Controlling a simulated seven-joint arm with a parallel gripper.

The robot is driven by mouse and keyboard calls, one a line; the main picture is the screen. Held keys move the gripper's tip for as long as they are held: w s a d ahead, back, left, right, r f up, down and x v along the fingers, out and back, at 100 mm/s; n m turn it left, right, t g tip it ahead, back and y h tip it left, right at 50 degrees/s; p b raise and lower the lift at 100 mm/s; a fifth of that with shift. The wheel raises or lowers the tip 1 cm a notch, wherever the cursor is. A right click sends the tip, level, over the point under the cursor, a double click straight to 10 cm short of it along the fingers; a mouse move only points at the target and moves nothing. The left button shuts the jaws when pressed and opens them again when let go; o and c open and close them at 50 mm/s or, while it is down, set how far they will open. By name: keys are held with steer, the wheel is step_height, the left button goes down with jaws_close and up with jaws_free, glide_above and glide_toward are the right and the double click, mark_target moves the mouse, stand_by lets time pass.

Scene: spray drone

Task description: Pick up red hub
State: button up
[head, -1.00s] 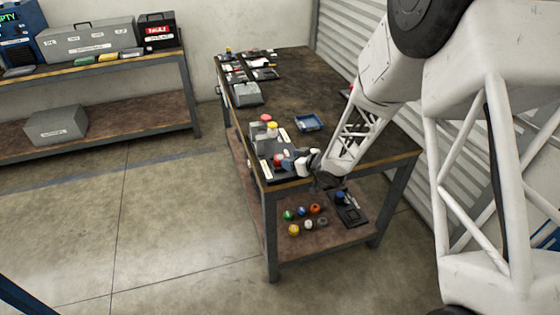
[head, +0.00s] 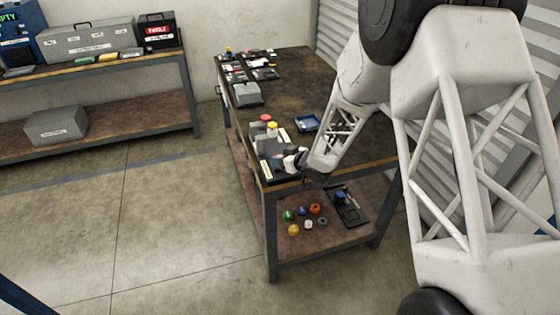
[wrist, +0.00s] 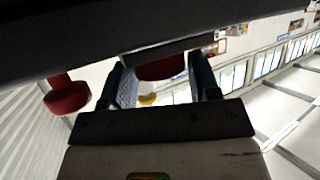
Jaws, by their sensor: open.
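In the wrist view a red rounded part (wrist: 162,68), probably the red hub, shows between the two fingers of my gripper (wrist: 158,64), with space visible beside it. The fingers are apart. Its upper part is cut off by a dark flat surface. A second red part with a stem (wrist: 67,97) is left of the fingers. In the head view my gripper (head: 291,160) is low over the front end of the dark bench and hides what is directly at its fingers. A red-topped part (head: 266,117) stands farther back by the grey blocks.
A yellow-topped part (head: 272,125) stands beside the grey blocks (head: 258,137). A blue tray (head: 307,122) lies to the right on the bench (head: 340,150). Several coloured parts sit on the lower shelf (head: 310,250). The bench middle is mostly clear.

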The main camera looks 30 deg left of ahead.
stand_by(0.3)
steer(key=c, duration=0.7)
steer(key=shift+r, duration=0.1)
steer(key=shift+r, duration=1.55)
steer(key=shift+s+d+r, duration=0.2)
steer(key=shift+s, duration=0.05)
steer(key=s+d, duration=0.3)
steer(key=s, duration=0.1)
steer(key=s+d+r, duration=0.1)
steer(key=s+d, duration=0.2)
steer(key=s, duration=0.1)
steer(key=s+d, duration=0.3)
steer(key=s, duration=0.1)
steer(key=shift+d+r, duration=0.15)
steer(key=shift+d, duration=0.15)
